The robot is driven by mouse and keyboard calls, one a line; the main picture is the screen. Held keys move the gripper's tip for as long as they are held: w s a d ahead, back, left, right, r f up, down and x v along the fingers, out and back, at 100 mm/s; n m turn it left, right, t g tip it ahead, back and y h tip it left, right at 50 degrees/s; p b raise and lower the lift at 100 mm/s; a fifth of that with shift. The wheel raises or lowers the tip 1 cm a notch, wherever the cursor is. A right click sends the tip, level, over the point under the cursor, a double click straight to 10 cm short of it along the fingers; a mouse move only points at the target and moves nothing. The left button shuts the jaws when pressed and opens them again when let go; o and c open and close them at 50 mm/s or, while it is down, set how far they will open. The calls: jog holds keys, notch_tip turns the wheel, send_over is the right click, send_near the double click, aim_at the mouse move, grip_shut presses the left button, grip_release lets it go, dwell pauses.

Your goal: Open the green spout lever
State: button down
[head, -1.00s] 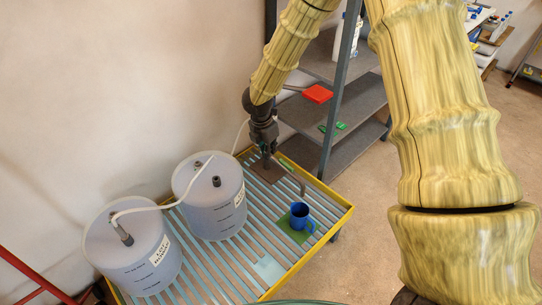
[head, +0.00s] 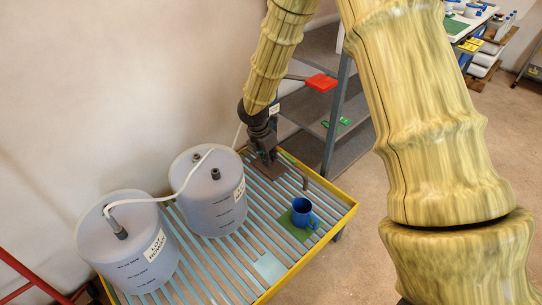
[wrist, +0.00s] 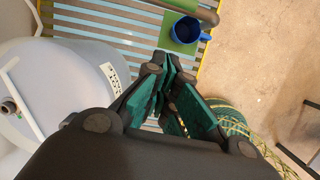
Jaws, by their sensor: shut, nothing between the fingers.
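A blue mug (head: 302,213) stands on a green mat (head: 297,229) beyond the pipe's end. Two white drums (head: 207,205) (head: 127,252) joined by a hose (head: 158,198) stand on the left of the tray (head: 318,244). A grey shelf (head: 311,112) with a red item (head: 322,83) rises behind.

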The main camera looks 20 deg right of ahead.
aim_at(288, 158)
jog(key=w+d+f, duration=0.1)
jog(key=d+f, duration=0.4)
jog(key=f, duration=0.1)
jog(key=shift+w+d, duration=0.25)
jog(key=shift+d, duration=0.05)
jog(key=shift+p, duration=0.4)
jog(key=shift+w+d+n+p, duration=0.1)
jog(key=shift+d+n+p, duration=0.4)
jog(key=shift+d+p, duration=0.15)
jog(key=shift+r, duration=0.1)
jog(key=shift+w+r, duration=0.1)
jog(key=shift+w, duration=0.05)
